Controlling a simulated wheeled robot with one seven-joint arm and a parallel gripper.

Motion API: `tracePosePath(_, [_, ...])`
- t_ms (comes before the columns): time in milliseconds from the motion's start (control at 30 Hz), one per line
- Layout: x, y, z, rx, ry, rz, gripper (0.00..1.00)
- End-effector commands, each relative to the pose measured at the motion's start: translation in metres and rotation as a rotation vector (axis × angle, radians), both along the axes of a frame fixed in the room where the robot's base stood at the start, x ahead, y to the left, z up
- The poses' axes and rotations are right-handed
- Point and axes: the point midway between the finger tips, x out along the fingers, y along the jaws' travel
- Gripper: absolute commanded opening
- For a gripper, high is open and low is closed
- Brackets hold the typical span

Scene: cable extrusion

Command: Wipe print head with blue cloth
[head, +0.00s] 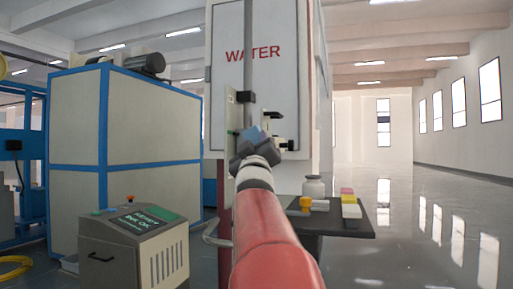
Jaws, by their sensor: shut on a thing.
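My red arm reaches up from the bottom middle in the head view. My gripper (254,140) is at its end, in front of the white cabinet marked WATER, and is shut on the blue cloth (257,133). Only a small blue patch of the cloth shows; the dark wrist and fingers hide the rest. A small dark and white device, likely the print head (285,145), is just right of my gripper on the machine. Whether the cloth touches it I cannot tell.
A small dark table (333,222) at right holds a white jar (314,187), an orange-topped item (305,203) and stacked coloured blocks (350,204). A control console (134,245) and a blue-framed cabinet (150,115) stand at left. The floor at far right is clear.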

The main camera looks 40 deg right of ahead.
Motion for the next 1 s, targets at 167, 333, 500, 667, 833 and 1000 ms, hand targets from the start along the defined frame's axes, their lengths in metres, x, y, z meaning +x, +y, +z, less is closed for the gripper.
tracePosePath(167, [0.000, 0.000, 0.000, 0.000, 0.000, 0.000, 0.21])
tracePosePath(333, [0.000, 0.000, 0.000, 0.000, 0.000, 0.000, 0.21])
tracePosePath(500, [0.001, -0.002, 0.001, 0.000, 0.001, -0.001, 0.21])
tracePosePath(667, [0.006, -0.012, 0.002, 0.000, 0.002, -0.002, 0.21])
tracePosePath(833, [0.015, -0.029, 0.004, 0.003, 0.003, -0.002, 0.21])
tracePosePath(1000, [0.023, -0.045, 0.005, 0.005, 0.005, -0.002, 0.21])
